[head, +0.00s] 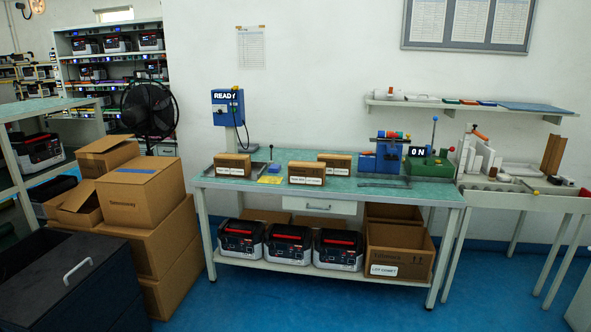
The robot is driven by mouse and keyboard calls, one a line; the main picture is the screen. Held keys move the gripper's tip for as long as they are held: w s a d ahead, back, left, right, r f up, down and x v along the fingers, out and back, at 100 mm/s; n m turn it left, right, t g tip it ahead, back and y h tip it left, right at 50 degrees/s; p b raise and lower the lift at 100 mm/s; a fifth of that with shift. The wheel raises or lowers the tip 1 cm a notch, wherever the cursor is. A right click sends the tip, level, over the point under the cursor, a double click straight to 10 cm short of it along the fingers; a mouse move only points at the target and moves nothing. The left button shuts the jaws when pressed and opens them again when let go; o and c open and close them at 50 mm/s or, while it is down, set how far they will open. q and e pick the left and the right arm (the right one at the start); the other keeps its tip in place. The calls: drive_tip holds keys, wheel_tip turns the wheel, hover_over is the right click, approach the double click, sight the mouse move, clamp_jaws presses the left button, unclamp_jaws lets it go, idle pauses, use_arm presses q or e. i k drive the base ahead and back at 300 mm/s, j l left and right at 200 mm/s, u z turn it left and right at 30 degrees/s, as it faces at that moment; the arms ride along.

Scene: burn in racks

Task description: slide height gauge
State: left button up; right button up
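I cannot tell for sure which thing is the height gauge. On the green-topped bench, a blue and green device (431,163) with an upright lever and a "0 N" display stands at the right end. A blue unit (389,156) with coloured pieces on top stands beside it. A small upright post with a dark knob (271,155) stands by a yellow piece at the bench's left part. Neither of my grippers is in view.
Small cardboard boxes (307,172) stand on the bench (260,191). Power units (288,244) and open cartons sit on its lower shelf. Stacked cartons (140,192), a black fan (149,108) and a dark cabinet (70,290) crowd the left. Blue floor (330,305) in front is clear.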

sight(479, 135)
drive_tip(key=i+l, duration=0.15)
drive_tip(key=i, duration=0.4)
drive_tip(key=i+l, duration=0.1)
drive_tip(key=i, duration=0.45)
drive_tip(key=i+l+u, duration=0.1)
drive_tip(key=i, duration=0.45)
drive_tip(key=i+l, duration=0.2)
drive_tip(key=i, duration=0.35)
